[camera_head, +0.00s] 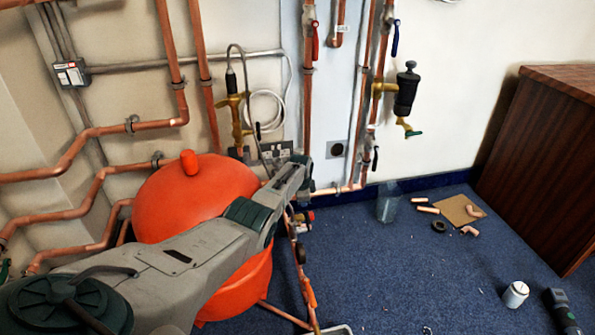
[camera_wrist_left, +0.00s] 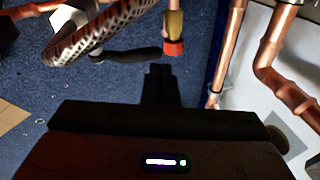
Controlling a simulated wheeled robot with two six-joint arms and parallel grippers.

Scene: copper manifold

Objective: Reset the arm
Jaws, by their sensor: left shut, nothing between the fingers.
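My left arm (camera_head: 215,240) reaches in from the lower left in the head view, across the front of a round orange vessel (camera_head: 190,200). Its far end is near the copper pipes by the wall. In the left wrist view my left gripper (camera_wrist_left: 160,72) has its dark fingers together, with nothing between them. Just beyond the fingertips are a red-ended fitting (camera_wrist_left: 174,46) and a dark handle-like piece (camera_wrist_left: 128,56). I cannot tell whether the fingers touch either one.
Copper pipes (camera_head: 308,90) with valves run up the wall. A braided hose (camera_wrist_left: 105,28) is close to the left gripper. A wooden cabinet (camera_head: 540,150) stands at right. Pipe pieces, cardboard (camera_head: 455,208) and a white can (camera_head: 515,294) lie on blue carpet. The middle carpet is mostly clear.

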